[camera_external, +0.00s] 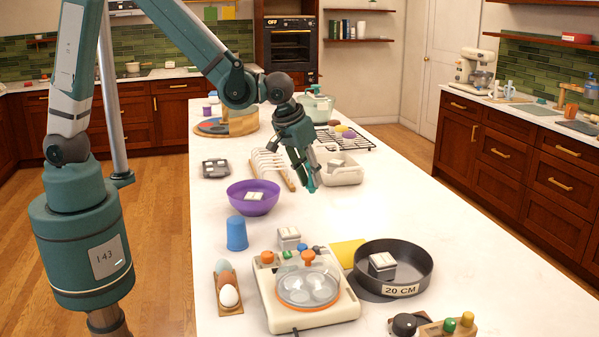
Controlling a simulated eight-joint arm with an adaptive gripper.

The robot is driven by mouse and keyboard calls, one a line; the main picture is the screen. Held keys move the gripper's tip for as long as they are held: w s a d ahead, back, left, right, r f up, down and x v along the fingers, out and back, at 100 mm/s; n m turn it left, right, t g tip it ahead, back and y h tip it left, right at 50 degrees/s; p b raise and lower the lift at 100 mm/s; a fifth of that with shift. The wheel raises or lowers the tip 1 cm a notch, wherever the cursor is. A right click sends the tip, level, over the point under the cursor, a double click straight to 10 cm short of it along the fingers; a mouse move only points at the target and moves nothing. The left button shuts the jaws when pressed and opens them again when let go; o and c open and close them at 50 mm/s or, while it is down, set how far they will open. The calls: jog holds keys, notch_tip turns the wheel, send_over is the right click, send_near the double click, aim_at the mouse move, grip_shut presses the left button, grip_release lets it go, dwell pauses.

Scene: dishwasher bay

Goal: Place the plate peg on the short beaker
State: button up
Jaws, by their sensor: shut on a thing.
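My gripper (309,177) points down over the middle of the white counter, beside the cream tub. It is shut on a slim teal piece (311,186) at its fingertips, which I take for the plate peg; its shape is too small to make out. The blue cup (237,232), the likely short beaker, stands on the counter to the left of and nearer than my gripper, in front of the purple bowl. The held piece is apart from the cup.
A purple bowl (272,205) stands between gripper and cup. Nearer are a cream device with a clear round lid (308,287), a dark round pan (424,268) and an egg holder (228,285). A cream tub (348,177) and pale rack (272,163) are behind.

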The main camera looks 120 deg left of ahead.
jog(key=shift+s+d+r, duration=0.15)
jog(key=shift+d+r, duration=0.25)
jog(key=shift+d, duration=0.3)
jog(key=s+d+r+m+p, duration=0.1)
jog(key=s+d+r, duration=0.15)
jog(key=d, duration=0.35)
jog(key=s+d+r+m+p, duration=0.1)
jog(key=s+d+r, duration=0.15)
jog(key=d, duration=0.25)
notch_tip(320, 180, up, 3)
jog(key=m+t+p, duration=0.1)
jog(key=m+p, duration=0.1)
send_over(236, 219)
jog(key=shift+s+a+h, duration=0.1)
jog(key=shift+s+h, duration=0.05)
jog(key=shift+h, duration=0.15)
jog(key=shift+f, duration=0.1)
jog(key=shift+f+b, duration=0.45)
jog(key=shift+f, duration=2.55)
jog(key=shift+f, duration=0.1)
jog(key=shift+f, duration=1.8)
